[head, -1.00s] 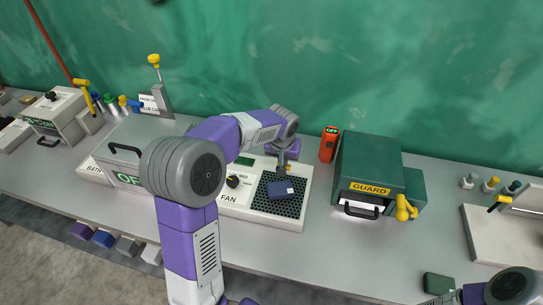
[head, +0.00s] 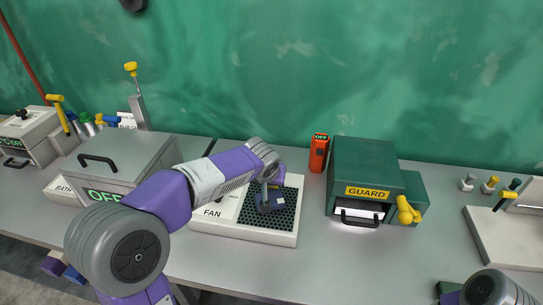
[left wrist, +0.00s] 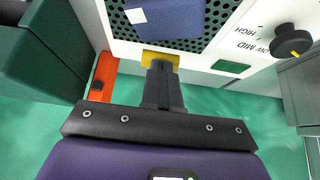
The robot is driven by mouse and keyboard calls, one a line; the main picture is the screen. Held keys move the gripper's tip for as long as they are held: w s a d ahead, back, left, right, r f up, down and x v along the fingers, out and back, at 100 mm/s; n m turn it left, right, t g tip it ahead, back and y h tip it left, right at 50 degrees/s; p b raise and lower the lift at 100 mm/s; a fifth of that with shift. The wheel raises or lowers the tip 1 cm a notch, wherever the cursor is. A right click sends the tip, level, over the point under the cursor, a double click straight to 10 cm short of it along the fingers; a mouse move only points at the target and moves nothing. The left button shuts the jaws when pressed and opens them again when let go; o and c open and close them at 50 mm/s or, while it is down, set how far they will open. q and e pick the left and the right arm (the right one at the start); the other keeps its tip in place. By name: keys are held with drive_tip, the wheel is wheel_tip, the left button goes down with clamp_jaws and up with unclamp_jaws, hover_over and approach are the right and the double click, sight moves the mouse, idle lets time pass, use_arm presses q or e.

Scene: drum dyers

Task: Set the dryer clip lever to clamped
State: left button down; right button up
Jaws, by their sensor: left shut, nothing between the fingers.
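The dryer is the white FAN unit (head: 238,232) with a black perforated bed. A dark blue swatch (head: 277,205) lies on the bed. In the left wrist view a yellow part (left wrist: 152,56), possibly the clip lever, sits at the unit's back edge beside the blue swatch (left wrist: 175,22). My left gripper (left wrist: 163,72) is shut and empty, its tips at or just over the yellow part; I cannot tell whether they touch. In the head view my left gripper (head: 265,187) is over the bed's back part and hides the clip area. My right gripper is not visible.
A red-orange device (head: 318,154) reading OFF stands behind the unit, right. A green GUARD box (head: 366,160) with a yellow lever (head: 407,211) is to the right. The grey bath box (head: 120,157) is left. Clear table lies in front of the GUARD box.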

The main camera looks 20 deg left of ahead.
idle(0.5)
use_arm(q)
drive_tip(key=shift+r+p, duration=0.45)
drive_tip(key=shift+r, duration=0.05)
drive_tip(key=w+a+r+p+v, duration=0.1)
drive_tip(key=p+v, duration=0.3)
drive_tip(key=v, duration=0.8)
drive_tip(key=shift+w+d, duration=0.35)
